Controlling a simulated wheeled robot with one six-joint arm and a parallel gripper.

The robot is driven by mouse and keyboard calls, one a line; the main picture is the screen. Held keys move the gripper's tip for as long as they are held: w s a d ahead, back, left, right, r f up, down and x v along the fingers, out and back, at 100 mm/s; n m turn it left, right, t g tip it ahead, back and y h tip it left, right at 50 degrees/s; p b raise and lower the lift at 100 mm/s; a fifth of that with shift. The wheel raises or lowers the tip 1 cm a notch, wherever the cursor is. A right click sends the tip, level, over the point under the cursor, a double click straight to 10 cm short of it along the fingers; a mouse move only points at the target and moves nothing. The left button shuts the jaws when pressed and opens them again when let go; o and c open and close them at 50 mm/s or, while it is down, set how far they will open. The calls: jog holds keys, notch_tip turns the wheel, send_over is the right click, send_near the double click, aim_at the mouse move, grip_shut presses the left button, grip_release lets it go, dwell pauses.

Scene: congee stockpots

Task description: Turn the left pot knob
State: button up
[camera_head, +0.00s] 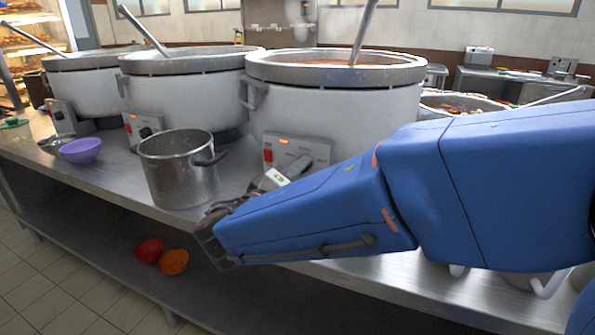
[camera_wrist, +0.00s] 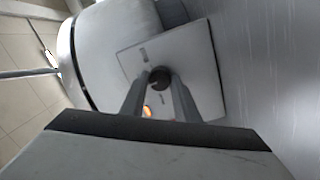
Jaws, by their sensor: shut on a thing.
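A black knob (camera_wrist: 159,75) sits on a pale control panel (camera_wrist: 190,58) in the wrist view. My gripper (camera_wrist: 158,86) has its two grey fingers on either side of the knob and is shut on it. In the head view, my gripper (camera_head: 290,172) is at the front panel (camera_head: 313,148) of the nearest of the large white stockpots (camera_head: 330,112). A red switch (camera_head: 268,155) shows at the panel's left. The knob itself is hidden there by the gripper. The knob's exact angle cannot be told.
A steel saucepan (camera_head: 178,175) stands on the steel counter (camera_head: 105,185), left of my gripper. A middle stockpot (camera_head: 185,95) and a far one (camera_head: 90,90) stand further left. A purple bowl (camera_head: 81,150) is beyond the saucepan. Red and orange bowls (camera_head: 173,262) lie on the lower shelf.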

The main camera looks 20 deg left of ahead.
jog(key=n, duration=0.7)
jog(key=shift+f+t, duration=0.1)
jog(key=shift+t, duration=0.2)
jog(key=n, duration=0.6)
jog(key=shift+d+y, duration=0.1)
jog(key=shift+y, duration=0.3)
jog(key=shift+n, duration=0.4)
jog(key=o, duration=1)
jog(key=shift+o, duration=0.2)
jog(key=s+a+f, duration=0.1)
jog(key=s, duration=1.6)
jog(key=shift+s+a+f, duration=0.15)
jog(key=shift+a+f, duration=0.05)
jog(key=shift+a, duration=0.2)
